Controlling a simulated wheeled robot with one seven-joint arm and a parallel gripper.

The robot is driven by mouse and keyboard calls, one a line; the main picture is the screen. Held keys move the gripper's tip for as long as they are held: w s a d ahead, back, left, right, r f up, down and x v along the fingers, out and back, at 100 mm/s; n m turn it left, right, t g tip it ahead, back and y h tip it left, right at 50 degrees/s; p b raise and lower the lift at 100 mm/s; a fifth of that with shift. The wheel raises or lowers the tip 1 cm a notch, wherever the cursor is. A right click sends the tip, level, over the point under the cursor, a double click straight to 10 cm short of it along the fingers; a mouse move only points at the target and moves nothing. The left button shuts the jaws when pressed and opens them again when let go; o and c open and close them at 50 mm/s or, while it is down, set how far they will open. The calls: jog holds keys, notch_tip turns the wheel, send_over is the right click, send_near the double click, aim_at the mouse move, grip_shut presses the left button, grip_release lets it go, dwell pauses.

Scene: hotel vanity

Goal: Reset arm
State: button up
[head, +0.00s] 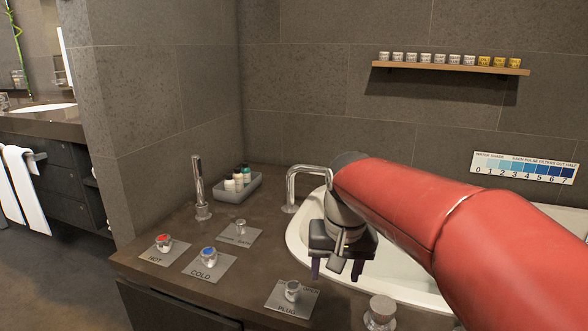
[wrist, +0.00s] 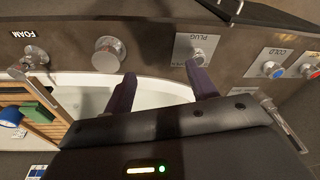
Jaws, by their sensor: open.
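My red arm reaches in from the right in the head view. My gripper (head: 336,270) hangs over the near left rim of the white basin (head: 298,236), beside the PLUG knob (head: 292,290). It points down, with its two dark fingers apart and nothing between them. In the wrist view the fingers of my gripper (wrist: 163,88) are spread over the basin edge, with the PLUG knob (wrist: 198,57) just beyond the right finger.
The HOT knob (head: 163,243), COLD knob (head: 208,257), tap (head: 290,190) and a grey tray (head: 237,187) of small bottles stand on the counter. A shelf (head: 450,67) of small cups and a colour chart (head: 524,167) are on the wall. A FOAM label (wrist: 23,34) shows in the wrist view.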

jog(key=s+d+f+t, duration=0.1)
jog(key=s+d+f, duration=0.1)
jog(key=s, duration=0.6)
jog(key=s+d+f+t, duration=0.2)
jog(key=s+d, duration=0.3)
jog(key=s, duration=0.4)
jog(key=shift+s+d+f+n, duration=0.15)
jog(key=shift+d+n, duration=0.15)
